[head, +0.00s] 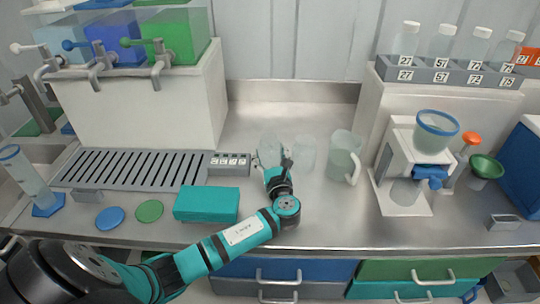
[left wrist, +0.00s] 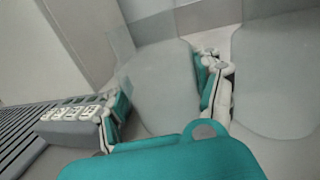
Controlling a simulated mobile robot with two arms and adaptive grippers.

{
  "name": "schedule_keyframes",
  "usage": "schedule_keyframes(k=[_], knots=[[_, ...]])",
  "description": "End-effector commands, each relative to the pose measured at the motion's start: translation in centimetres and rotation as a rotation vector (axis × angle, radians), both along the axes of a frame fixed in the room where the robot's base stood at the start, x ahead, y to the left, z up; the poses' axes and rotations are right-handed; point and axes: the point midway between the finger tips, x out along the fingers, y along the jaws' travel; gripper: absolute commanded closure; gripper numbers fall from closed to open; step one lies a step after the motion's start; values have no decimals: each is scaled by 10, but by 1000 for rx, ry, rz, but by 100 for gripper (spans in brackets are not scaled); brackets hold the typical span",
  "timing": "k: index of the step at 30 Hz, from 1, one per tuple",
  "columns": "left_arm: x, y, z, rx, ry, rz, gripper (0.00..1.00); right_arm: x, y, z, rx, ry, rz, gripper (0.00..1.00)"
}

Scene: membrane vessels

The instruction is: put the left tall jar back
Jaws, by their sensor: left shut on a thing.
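The left tall jar (head: 268,142) is clear and frosted, and sits at the middle of the steel counter. My left gripper (head: 272,159) is shut on it from the front, a finger on each side. In the left wrist view the jar (left wrist: 160,85) fills the space between the fingers. Its base is hidden, so I cannot tell whether it touches the counter. A second clear jar (head: 305,153) stands close on its right, and shows at the right of the left wrist view (left wrist: 275,75). My right gripper is not in view.
A clear pitcher (head: 343,155) stands right of the jars. A grey numbered block (head: 230,163) and slatted drain tray (head: 130,170) lie left. A teal box (head: 206,204) is in front. A white filter stand (head: 402,165) is further right. The counter behind the jars is clear.

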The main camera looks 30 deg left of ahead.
Motion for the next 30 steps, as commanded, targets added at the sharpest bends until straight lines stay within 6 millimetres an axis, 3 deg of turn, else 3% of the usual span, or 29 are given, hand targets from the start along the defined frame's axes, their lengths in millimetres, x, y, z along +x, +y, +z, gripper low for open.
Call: schedule_keyframes(k=[8,9,11,22,30], knots=[[0,0,-3,0,1,0,70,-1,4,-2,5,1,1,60],[0,0,-3,0,1,0,32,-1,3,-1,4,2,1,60],[0,0,-3,0,1,0,24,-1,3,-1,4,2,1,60],[-2,-2,0,-2,1,-2,23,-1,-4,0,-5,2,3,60],[-38,-38,-1,-5,2,-4,23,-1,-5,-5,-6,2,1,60]])
